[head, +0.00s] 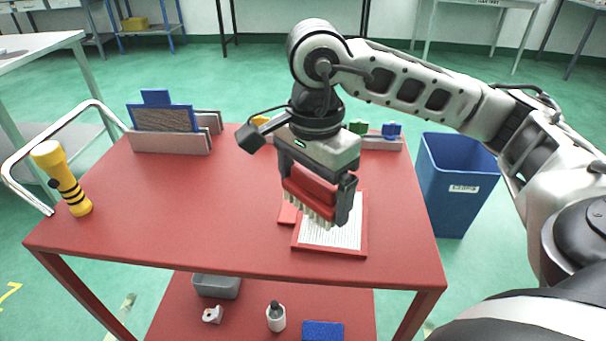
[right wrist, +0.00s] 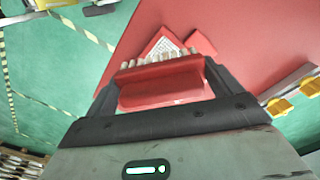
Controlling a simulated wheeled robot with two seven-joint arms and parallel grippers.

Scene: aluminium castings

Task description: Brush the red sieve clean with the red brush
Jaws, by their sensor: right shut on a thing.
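The red sieve (head: 333,252) lies flat on the red table, a red frame around a pale mesh; part of it is hidden behind my right gripper and brush. It also shows in the right wrist view (right wrist: 163,44), beyond the bristles. My right gripper (head: 318,200) is shut on the red brush (head: 308,195), which has pale bristles pointing down. The brush spans between the fingers in the right wrist view (right wrist: 160,85). The bristles appear over the sieve's left part; I cannot tell whether they touch it. My left gripper is not in view.
A rack (head: 170,142) holding a blue-framed sieve (head: 165,118) stands at the back left. A yellow flashlight (head: 63,180) stands at the left edge. A holder with green (head: 358,127) and blue (head: 391,130) pieces is at the back right. A blue bin (head: 455,185) stands right of the table.

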